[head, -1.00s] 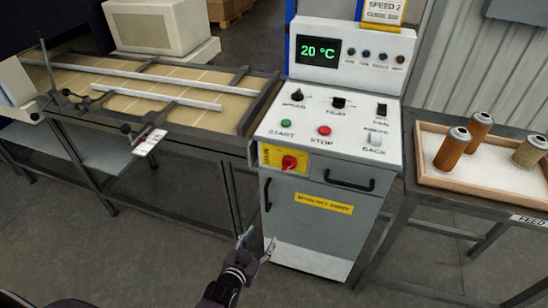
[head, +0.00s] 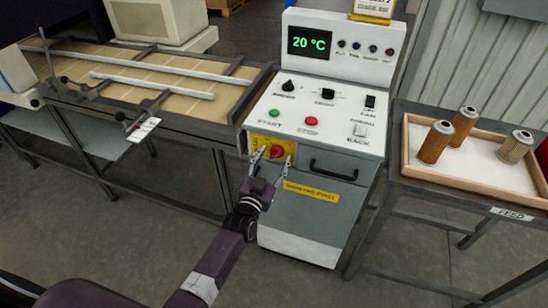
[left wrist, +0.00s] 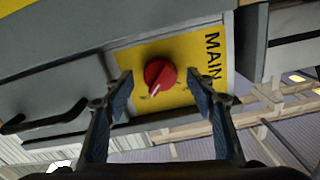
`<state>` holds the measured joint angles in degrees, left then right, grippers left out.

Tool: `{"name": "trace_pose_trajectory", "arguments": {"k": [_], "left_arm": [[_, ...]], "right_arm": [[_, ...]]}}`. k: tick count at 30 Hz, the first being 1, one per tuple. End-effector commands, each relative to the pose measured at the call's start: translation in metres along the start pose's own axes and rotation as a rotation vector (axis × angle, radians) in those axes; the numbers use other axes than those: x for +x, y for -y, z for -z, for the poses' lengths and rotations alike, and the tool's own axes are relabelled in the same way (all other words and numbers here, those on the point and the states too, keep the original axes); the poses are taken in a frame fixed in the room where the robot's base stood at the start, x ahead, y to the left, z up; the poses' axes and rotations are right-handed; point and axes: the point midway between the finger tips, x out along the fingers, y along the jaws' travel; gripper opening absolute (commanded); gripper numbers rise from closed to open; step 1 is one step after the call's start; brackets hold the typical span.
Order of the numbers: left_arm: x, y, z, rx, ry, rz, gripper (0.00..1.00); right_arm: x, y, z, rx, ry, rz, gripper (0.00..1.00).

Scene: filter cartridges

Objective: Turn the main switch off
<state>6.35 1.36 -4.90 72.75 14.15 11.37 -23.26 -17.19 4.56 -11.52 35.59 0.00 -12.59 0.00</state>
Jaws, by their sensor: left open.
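The main switch (head: 276,152) is a red rotary knob on a yellow plate on the front of the grey control cabinet (head: 300,215). In the left wrist view the red knob (left wrist: 160,73) shows a white pointer line, with the word MAIN on the plate (left wrist: 211,55) beside it. My left gripper (head: 271,160) is open in front of the switch. Its fingers stand on either side of the knob in the left wrist view (left wrist: 157,85), apart from it. My right gripper is in neither view.
The cabinet's top panel has a green start button (head: 274,113), a red stop button (head: 311,121) and several other controls. A black handle (head: 334,170) juts from the front. A feed tray (head: 480,186) with filter cartridges stands right; a conveyor table (head: 190,127) stands left.

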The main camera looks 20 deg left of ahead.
Motion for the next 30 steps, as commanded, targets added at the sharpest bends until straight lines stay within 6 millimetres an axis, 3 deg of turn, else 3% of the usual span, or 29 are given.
{"name": "trace_pose_trajectory", "arguments": {"k": [10, 21, 30], "left_arm": [[0.0038, 0.0002, -0.0005, 0.001, 0.001, 0.000, 0.51], [0.0035, 0.0001, -0.0007, 0.000, 0.002, 0.000, 0.11], [0.0034, 0.0001, -0.0011, -0.034, 0.002, 0.000, 0.10]], "right_arm": [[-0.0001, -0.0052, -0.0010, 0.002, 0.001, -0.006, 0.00], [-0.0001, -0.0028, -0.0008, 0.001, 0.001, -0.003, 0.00], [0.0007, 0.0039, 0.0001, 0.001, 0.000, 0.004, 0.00]]}}
